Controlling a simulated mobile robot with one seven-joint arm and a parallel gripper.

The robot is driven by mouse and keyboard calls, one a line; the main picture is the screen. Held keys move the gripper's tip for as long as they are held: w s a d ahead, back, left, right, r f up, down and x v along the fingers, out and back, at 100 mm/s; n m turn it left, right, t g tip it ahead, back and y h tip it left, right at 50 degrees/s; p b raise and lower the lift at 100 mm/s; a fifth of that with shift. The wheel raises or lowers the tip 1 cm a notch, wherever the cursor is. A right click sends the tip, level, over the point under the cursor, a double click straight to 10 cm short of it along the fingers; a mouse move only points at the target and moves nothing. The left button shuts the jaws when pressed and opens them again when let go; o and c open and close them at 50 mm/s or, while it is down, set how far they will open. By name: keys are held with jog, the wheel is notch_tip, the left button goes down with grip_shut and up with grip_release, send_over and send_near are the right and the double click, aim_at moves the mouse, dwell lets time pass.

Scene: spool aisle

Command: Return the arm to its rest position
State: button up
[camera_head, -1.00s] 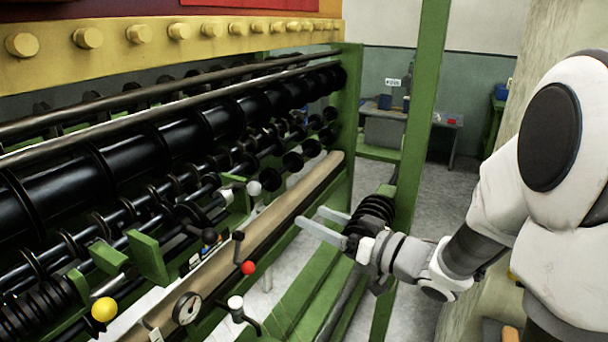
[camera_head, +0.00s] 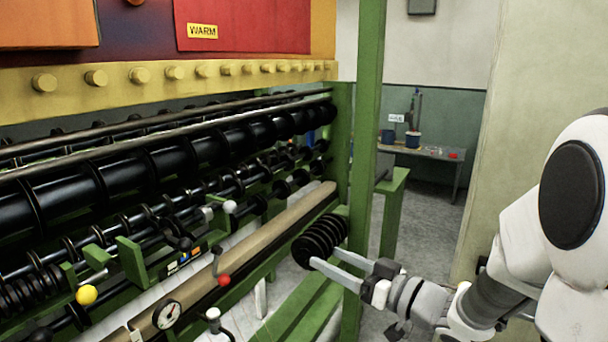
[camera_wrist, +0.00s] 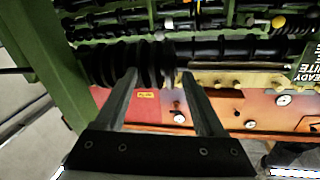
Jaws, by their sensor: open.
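My gripper (camera_head: 326,257) is at the right end of a long machine in the head view, with its two pale fingers apart and nothing between them. A black ribbed spool (camera_head: 322,238) shows just beyond the fingertips, beside the green post; I cannot tell whether they touch. In the wrist view my gripper (camera_wrist: 159,74) shows two dark, parted fingers pointing toward black ribbed rollers (camera_wrist: 105,63). My white arm is extended from the right edge of the head view.
The machine's rollers, yellow knob (camera_head: 86,294), red knob (camera_head: 224,280) and gauge (camera_head: 168,315) lie left of my gripper. A green post (camera_head: 365,130) stands close behind it. A table (camera_head: 440,154) stands at the back. Grey floor (camera_head: 425,215) is clear beyond.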

jog(key=s+d+r+m+h+p, duration=0.1)
jog(key=d+r+m+h, duration=0.15)
jog(key=d+h, duration=0.4)
jog(key=s+d+r+m+h, duration=0.1)
jog(key=d+r+m+h, duration=0.15)
jog(key=d+h, duration=0.35)
jog(key=s+a+f+m+g, duration=0.1)
jog(key=s+a+g, duration=0.1)
jog(key=s, duration=0.8)
jog(key=s+a+f+m+g, duration=0.1)
jog(key=s+g, duration=0.3)
jog(key=s, duration=0.5)
jog(key=shift+s+a+f+h+p, duration=0.35)
jog(key=shift+a+f+h+p, duration=0.1)
jog(key=shift+a+f, duration=0.25)
